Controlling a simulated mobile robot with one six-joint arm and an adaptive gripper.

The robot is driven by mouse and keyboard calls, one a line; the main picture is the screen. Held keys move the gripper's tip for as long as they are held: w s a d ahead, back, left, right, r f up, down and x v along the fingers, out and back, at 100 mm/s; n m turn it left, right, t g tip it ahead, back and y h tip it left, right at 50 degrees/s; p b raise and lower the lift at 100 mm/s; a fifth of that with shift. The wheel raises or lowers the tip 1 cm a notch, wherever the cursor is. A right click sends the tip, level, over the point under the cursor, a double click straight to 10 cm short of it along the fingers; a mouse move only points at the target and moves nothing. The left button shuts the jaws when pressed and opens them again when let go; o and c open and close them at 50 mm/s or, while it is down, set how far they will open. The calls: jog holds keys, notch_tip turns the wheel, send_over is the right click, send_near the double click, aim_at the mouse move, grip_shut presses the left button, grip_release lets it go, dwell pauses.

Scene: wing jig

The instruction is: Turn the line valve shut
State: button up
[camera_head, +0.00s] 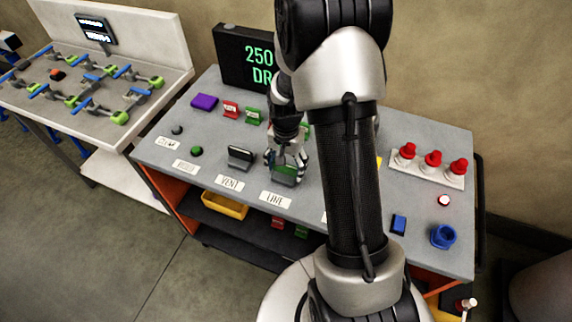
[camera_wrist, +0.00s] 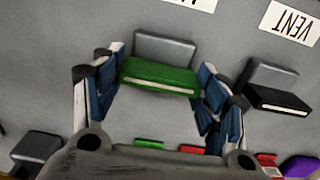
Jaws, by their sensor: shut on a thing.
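The line valve has a green lever with a white stripe in front of a grey block. It shows in the wrist view (camera_wrist: 158,77) between my fingers. In the head view the green lever (camera_head: 284,171) sits just behind the LINE label (camera_head: 277,201), partly covered by my fingers. My gripper (camera_head: 286,163) points down at the bench top and is shut on the green lever. In the wrist view my gripper (camera_wrist: 158,88) has one blue-padded finger at each end of the lever.
The black vent valve (camera_head: 240,158) stands close to the left, behind its VENT label (camera_head: 230,183). Behind are red and green tags (camera_head: 231,110), a purple block (camera_head: 205,101) and a display (camera_head: 247,55). Red knobs (camera_head: 433,158) and a blue cup (camera_head: 443,236) stand right.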

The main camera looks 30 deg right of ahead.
jog(key=o, duration=1)
jog(key=shift+o, duration=0.2)
jog(key=shift+r, duration=0.1)
notch_tip(320, 180, up, 12)
dwell(0.5)
